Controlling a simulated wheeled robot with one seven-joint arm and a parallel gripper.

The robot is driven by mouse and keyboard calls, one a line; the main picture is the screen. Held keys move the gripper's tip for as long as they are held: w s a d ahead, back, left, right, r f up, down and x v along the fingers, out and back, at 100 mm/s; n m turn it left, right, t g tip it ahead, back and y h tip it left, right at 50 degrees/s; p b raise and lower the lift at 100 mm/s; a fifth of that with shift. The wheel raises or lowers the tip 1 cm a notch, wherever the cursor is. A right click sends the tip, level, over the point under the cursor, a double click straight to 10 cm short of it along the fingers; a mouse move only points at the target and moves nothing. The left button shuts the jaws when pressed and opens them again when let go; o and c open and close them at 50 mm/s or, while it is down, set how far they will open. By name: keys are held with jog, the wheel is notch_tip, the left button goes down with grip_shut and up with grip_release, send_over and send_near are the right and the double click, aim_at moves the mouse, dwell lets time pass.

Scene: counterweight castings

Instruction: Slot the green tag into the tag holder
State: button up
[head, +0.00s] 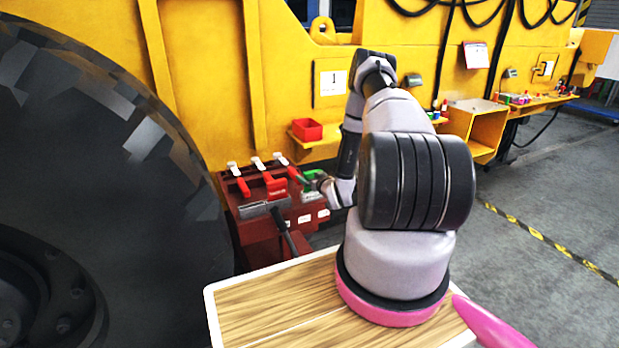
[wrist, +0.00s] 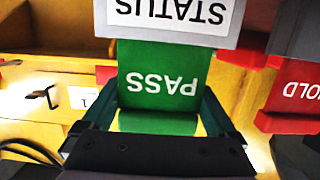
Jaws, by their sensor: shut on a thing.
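The green tag (wrist: 160,82), marked PASS, is between the two fingers of my gripper (wrist: 158,100) in the wrist view. My gripper is shut on it. The tag's far edge meets the edge of the grey tag holder (wrist: 172,38), whose white face reads STATUS. I cannot tell whether that edge is inside the holder or only behind its face. In the head view a bit of green (head: 312,174) shows by my gripper (head: 308,184), beside a dark red stand; my arm hides part of this area.
A red HOLD tag (wrist: 298,92) hangs close on the right in the wrist view. In the head view, red pieces (head: 274,186) with white tops line the dark red stand (head: 255,232). A large tyre (head: 85,150) is at left. A red bin (head: 306,130) sits on a yellow ledge.

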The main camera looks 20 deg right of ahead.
jog(key=shift+f, duration=0.25)
dwell(0.3)
jog(key=o, duration=1)
jog(key=s+r, duration=0.2)
jog(key=s, duration=0.8)
notch_tip(320, 180, up, 7)
jog(key=shift+s+d, duration=0.2)
jog(key=shift+s, duration=0.1)
jog(key=shift+r, duration=0.1)
